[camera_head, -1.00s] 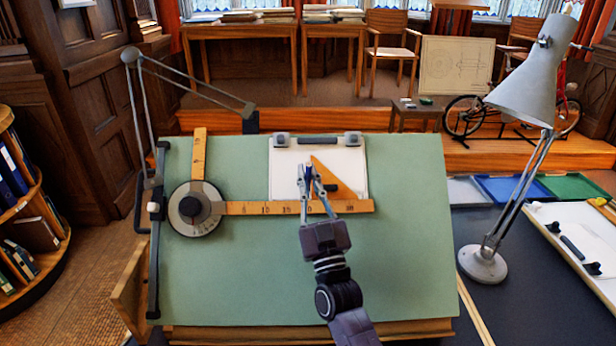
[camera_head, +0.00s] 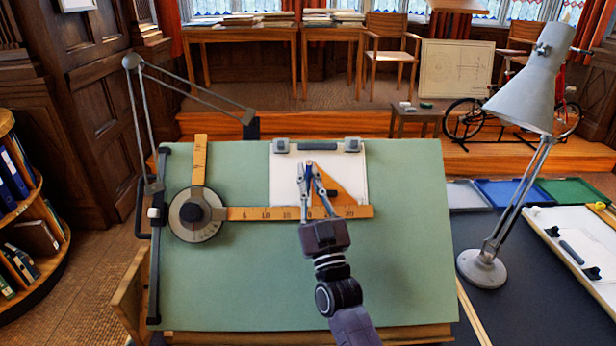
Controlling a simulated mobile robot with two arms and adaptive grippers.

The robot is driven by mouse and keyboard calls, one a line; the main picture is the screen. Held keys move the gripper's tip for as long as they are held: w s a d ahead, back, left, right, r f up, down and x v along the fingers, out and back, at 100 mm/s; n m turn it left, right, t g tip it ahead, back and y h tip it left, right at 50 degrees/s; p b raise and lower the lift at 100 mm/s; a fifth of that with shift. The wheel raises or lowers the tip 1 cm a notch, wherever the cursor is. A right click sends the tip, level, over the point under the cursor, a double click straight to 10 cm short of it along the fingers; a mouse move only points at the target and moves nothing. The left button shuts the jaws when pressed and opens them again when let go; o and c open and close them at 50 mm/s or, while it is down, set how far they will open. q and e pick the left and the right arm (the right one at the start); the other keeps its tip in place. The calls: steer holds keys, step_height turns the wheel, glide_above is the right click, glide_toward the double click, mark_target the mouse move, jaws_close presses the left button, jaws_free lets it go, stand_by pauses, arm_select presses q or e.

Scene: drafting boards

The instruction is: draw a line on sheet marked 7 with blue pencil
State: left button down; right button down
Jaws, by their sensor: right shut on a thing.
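A white sheet (camera_head: 285,163) is clipped near the top of the green drafting board (camera_head: 390,270). I cannot make out any number on it. My right gripper (camera_head: 308,180) reaches up over the sheet and is shut on the blue pencil (camera_head: 309,169), a slim dark blue shape between its fingers. The pencil's tip is hidden, so I cannot tell whether it touches the paper. No drawn line can be made out. My left gripper is not in view.
A wooden triangle (camera_head: 346,190) lies on the sheet just right of my gripper. The drafting arm's ruler (camera_head: 265,213) crosses the sheet's lower edge. A grey lamp (camera_head: 483,267) stands right of the board, beside another board (camera_head: 570,225) and coloured trays (camera_head: 512,193).

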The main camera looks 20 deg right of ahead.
steer(key=shift+w+d+r+p, duration=0.3)
steer(key=shift+w+r+p, duration=0.2)
steer(key=shift+w+r, duration=0.4)
stand_by(1.3)
steer(key=shift+w+r, duration=0.15)
steer(key=shift+w, duration=0.05)
steer(key=shift+w+d+r, duration=0.15)
steer(key=shift+w+r, duration=0.3)
steer(key=shift+r, duration=0.05)
stand_by(0.8)
steer(key=shift+w+r+p, duration=0.15)
steer(key=shift+p, duration=0.2)
steer(key=shift+w+d+r, duration=0.1)
steer(key=shift+w+r, duration=0.05)
steer(key=shift+w+r, duration=0.2)
stand_by(0.4)
